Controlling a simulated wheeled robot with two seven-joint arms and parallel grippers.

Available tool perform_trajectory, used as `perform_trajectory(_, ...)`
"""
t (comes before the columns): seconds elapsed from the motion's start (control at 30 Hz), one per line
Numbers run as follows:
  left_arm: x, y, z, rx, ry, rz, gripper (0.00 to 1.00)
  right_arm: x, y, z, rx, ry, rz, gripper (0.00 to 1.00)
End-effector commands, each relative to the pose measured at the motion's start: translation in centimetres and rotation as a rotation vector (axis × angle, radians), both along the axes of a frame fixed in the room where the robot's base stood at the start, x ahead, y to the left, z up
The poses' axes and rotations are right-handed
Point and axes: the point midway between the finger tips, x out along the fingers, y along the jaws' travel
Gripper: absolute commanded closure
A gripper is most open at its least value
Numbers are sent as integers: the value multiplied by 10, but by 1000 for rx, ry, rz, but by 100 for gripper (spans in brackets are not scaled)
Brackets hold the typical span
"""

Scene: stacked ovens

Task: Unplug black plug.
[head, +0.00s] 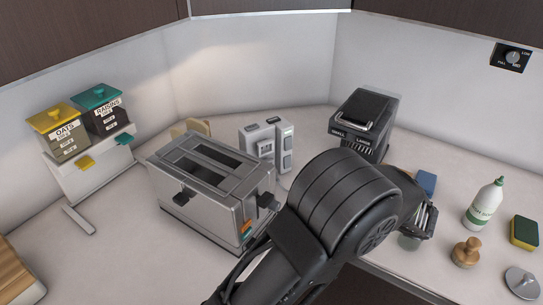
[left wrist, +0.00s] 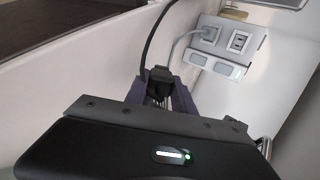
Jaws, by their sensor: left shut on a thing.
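The black plug (left wrist: 158,84) is in the left wrist view, with its black cord (left wrist: 148,45) running up from it. My left gripper (left wrist: 157,95) is shut on this plug, with its purplish fingers on either side. The grey socket unit (left wrist: 222,45) is at the upper right of that view, apart from the held plug. A white plug with a pale cord (left wrist: 207,33) sits in its left socket, and its right socket (left wrist: 239,42) looks empty. In the head view the socket unit (head: 266,146) stands by the back wall. My arm hides the held plug there. My right gripper is not in view.
A steel toaster (head: 215,188) stands left of my arm, and a black appliance (head: 363,125) stands behind it. Storage jars (head: 68,138) are at the far left. A white bottle (head: 484,204), brush (head: 466,252) and sponge (head: 524,233) are at the right.

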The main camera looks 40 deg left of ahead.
Motion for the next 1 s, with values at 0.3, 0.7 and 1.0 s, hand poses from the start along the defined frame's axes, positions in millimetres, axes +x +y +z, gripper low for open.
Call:
perform_trajectory(0.3, 0, 0, -15, 0, 0, 0, 100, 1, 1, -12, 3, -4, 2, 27)
perform_trajectory(0.7, 0, 0, -31, 0, 0, 0, 100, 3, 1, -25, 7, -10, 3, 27)
perform_trajectory(1.0, 0, 0, -31, -2, 1, -1, 50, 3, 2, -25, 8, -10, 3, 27)
